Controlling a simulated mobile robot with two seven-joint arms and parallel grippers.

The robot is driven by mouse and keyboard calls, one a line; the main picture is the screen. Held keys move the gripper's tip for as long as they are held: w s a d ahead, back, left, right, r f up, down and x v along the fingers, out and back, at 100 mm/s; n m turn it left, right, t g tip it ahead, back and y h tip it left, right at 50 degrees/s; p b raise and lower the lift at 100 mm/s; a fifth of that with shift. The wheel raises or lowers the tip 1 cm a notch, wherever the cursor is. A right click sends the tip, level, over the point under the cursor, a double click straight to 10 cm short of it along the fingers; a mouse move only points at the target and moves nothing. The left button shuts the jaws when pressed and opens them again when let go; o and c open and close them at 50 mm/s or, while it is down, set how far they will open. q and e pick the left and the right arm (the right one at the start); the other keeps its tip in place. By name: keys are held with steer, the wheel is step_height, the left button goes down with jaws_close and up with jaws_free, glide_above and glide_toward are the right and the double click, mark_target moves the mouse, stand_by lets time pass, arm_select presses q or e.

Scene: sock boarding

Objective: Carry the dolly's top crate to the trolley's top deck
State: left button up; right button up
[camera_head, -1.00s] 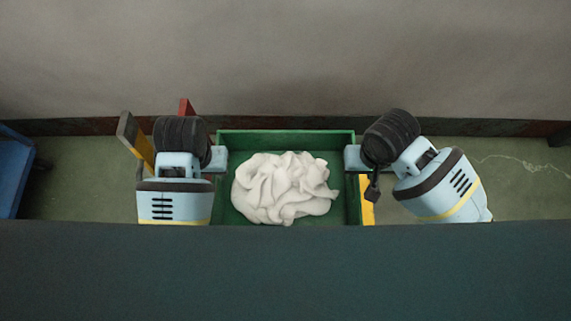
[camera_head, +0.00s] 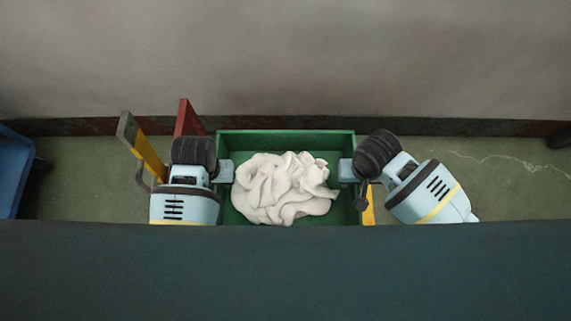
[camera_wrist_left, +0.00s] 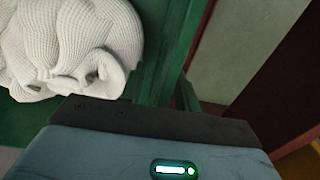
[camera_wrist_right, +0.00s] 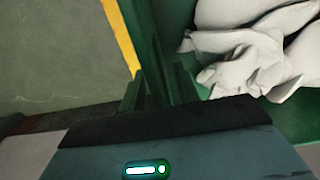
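A green crate (camera_head: 286,140) holds a crumpled white knitted heap (camera_head: 285,187) in the middle of the head view. My left gripper (camera_head: 226,171) is at the crate's left wall, and my right gripper (camera_head: 346,170) is at its right wall. Both tips reach over the walls, close to the white heap. The left wrist view shows the crate wall (camera_wrist_left: 172,40) running down to the gripper. The right wrist view shows the opposite wall (camera_wrist_right: 146,30) likewise. How far the fingers are closed is unclear. What lies under the crate is hidden.
A yellow bar (camera_head: 150,158) and a red panel (camera_head: 188,120) stand left of the crate, beside my left arm. A yellow strip (camera_head: 368,206) shows right of it. A blue object (camera_head: 14,170), perhaps the trolley, is at the left edge. A grey wall (camera_head: 285,60) stands behind.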

arm_select(q)
jaws_close()
arm_select(e)
jaws_close()
stand_by(0.9)
